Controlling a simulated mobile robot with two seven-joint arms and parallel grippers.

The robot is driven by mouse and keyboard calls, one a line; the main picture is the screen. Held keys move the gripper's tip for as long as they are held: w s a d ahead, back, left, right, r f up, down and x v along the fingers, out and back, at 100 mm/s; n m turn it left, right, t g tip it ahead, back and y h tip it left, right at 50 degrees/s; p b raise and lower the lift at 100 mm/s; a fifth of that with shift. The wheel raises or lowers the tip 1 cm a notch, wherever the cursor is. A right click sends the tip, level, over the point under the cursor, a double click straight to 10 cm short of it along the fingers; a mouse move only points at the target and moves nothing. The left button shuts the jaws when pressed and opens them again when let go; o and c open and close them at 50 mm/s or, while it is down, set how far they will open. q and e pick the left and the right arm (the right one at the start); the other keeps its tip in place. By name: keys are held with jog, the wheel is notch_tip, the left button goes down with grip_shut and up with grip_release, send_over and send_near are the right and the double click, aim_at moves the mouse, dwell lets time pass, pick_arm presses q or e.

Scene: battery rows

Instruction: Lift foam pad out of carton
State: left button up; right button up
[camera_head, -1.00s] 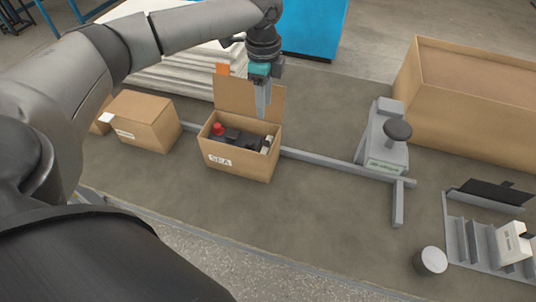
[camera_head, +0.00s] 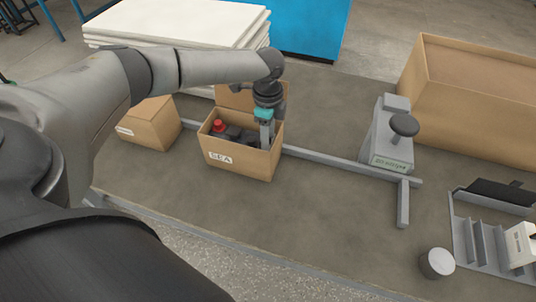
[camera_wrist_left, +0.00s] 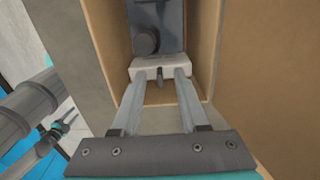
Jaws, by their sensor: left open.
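The open carton (camera_head: 248,163) stands upright on the table with a printed label on its front and its flap raised at the back. It holds a red-topped item (camera_head: 219,126) and dark items. My left gripper (camera_head: 266,143) points down into its right end. In the left wrist view, a pale block (camera_wrist_left: 148,68), which looks like the foam pad, lies across the carton's inside beside a dark item (camera_wrist_left: 148,38). The open fingers (camera_wrist_left: 156,76) reach to the block's near edge, apart from each other. Whether they touch it cannot be told. My right gripper is not in view.
A closed carton (camera_head: 157,127) stands to the left. A grey scale-like device (camera_head: 388,145), a large box (camera_head: 475,105) and a rack (camera_head: 480,245) stand to the right. A grey rail (camera_head: 325,160) runs along the table. The front middle is clear.

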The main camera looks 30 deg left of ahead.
pick_arm(q)
grip_shut()
dwell(0.3)
dwell(1.1)
